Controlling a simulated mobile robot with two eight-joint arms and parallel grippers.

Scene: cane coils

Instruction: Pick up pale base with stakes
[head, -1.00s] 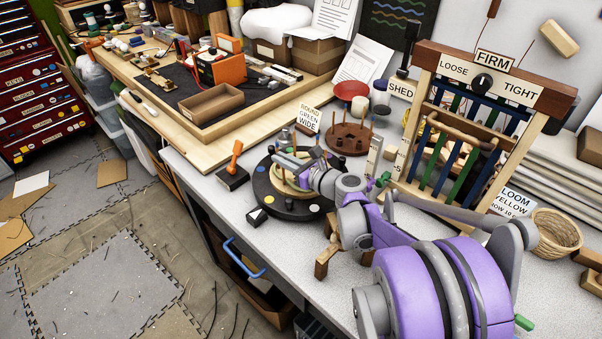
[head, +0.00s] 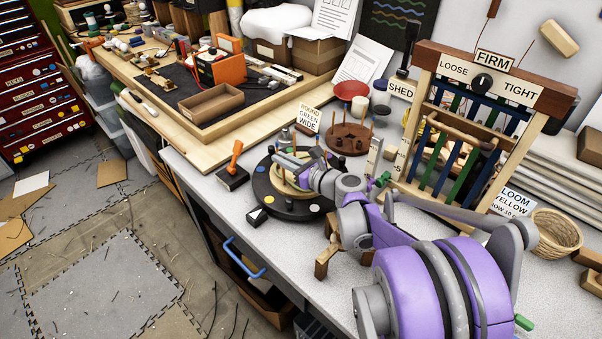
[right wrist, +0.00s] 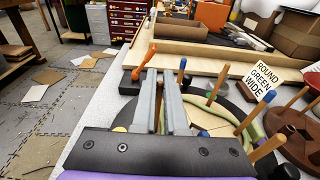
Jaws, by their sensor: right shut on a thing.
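The pale base with stakes (head: 283,187) is a light round disc on the black turntable at the front of the grey bench. Its upright wooden stakes, some blue-tipped, also show in the right wrist view (right wrist: 216,83). My right gripper (head: 279,156) reaches over the base from the right. In the right wrist view its two grey fingers (right wrist: 165,82) are close together, shut on a thin wooden stake of the base. The fingers and arm hide part of the base, and I cannot tell whether it is clear of the turntable. My left gripper is not in view.
The black turntable (head: 263,207) has coloured dots on its rim. A brown base with pegs (head: 349,137) stands behind it, beside the "ROUND GREEN WIDE" card (head: 309,118). An orange-handled tool (head: 235,158) is at left. The loom frame (head: 465,130) rises at right.

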